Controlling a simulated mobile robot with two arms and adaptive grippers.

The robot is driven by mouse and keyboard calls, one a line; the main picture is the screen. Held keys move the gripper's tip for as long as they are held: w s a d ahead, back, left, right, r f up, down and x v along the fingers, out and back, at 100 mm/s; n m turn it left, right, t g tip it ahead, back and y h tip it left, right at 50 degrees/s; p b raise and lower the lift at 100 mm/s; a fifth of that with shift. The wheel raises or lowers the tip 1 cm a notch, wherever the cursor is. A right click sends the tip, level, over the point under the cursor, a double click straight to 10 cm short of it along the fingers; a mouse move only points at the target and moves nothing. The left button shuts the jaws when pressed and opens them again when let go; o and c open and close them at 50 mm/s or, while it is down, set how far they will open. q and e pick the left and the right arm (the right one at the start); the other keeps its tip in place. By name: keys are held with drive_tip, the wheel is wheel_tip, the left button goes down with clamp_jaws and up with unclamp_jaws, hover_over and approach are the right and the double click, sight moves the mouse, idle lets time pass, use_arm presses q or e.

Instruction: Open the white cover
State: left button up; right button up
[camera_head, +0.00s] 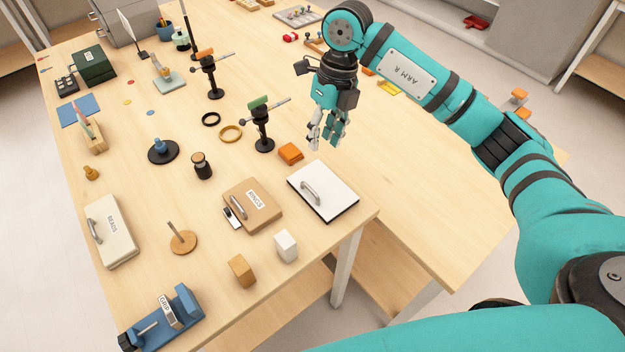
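The white cover (335,193) is a flat white panel with a dark edge, near the table's front right corner. A grey metal handle (310,192) stands on its left part. The cover lies flat and looks closed. My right gripper (323,143) points down above the table, behind the cover and apart from its handle. Its fingers are spread and hold nothing. My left gripper is not in view.
An orange block (290,153) lies just behind the cover. A brown labelled box (260,208) with a handle stands close on its left. A black stand (263,135) with a green-topped arm is behind left. Bare table lies to the right.

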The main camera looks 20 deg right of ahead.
sight(311, 189)
drive_tip(key=a+f+p, duration=0.1)
drive_tip(key=f, duration=0.3)
drive_tip(key=f+p, duration=0.1)
drive_tip(key=f, duration=0.4)
drive_tip(key=s+a+f+p, duration=0.1)
drive_tip(key=f, duration=0.3)
drive_tip(key=shift+a+f, duration=0.3)
drive_tip(key=shift+f, duration=0.05)
clamp_jaws()
